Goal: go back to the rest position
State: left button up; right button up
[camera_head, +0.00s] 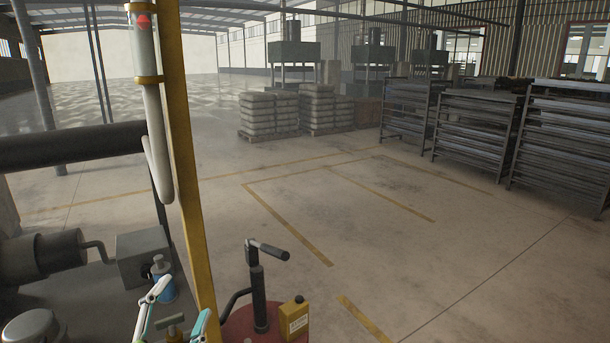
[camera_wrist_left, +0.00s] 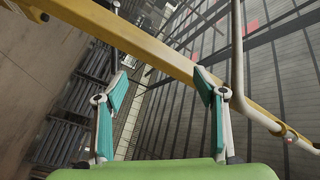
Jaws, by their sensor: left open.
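My left gripper (camera_head: 176,312) shows at the bottom left of the head view, with its two fingers apart and nothing between them. In the left wrist view the same gripper (camera_wrist_left: 160,88) has its teal finger pads spread wide and is empty. A yellow post (camera_head: 185,150) stands close to it in the head view. The post crosses above the fingertips in the left wrist view (camera_wrist_left: 150,45). I cannot tell whether they touch. My right gripper is in neither view.
Grey machinery (camera_head: 145,255) stands on the left. A red machine with a black handle (camera_head: 258,290) and a yellow box (camera_head: 295,318) is at the bottom. Metal racks (camera_head: 475,125) stand at the right, and stacked sacks (camera_head: 270,113) farther back. The marked floor (camera_head: 400,230) between is clear.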

pick_arm(q)
jog(key=s+a+f+n+g+y, duration=0.15)
jog(key=s+f+n+g, duration=0.3)
jog(key=f, duration=0.45)
jog(key=s+a+f+n+g+y, duration=0.1)
jog(key=s+f+n+g+y, duration=0.15)
jog(key=s+f, duration=0.45)
jog(key=s+d+f+n+g+h, duration=0.4)
jog(key=s+f+g, duration=0.5)
jog(key=s+f, duration=0.6)
jog(key=s+f+m+y, duration=0.1)
jog(key=s+f+m, duration=0.15)
jog(key=f, duration=2.35)
jog(key=s+a+f+g, duration=0.2)
jog(key=s+f, duration=1.2)
jog(key=s, duration=0.3)
jog(key=shift+s+a+n, duration=0.15)
jog(key=shift+n, duration=0.2)
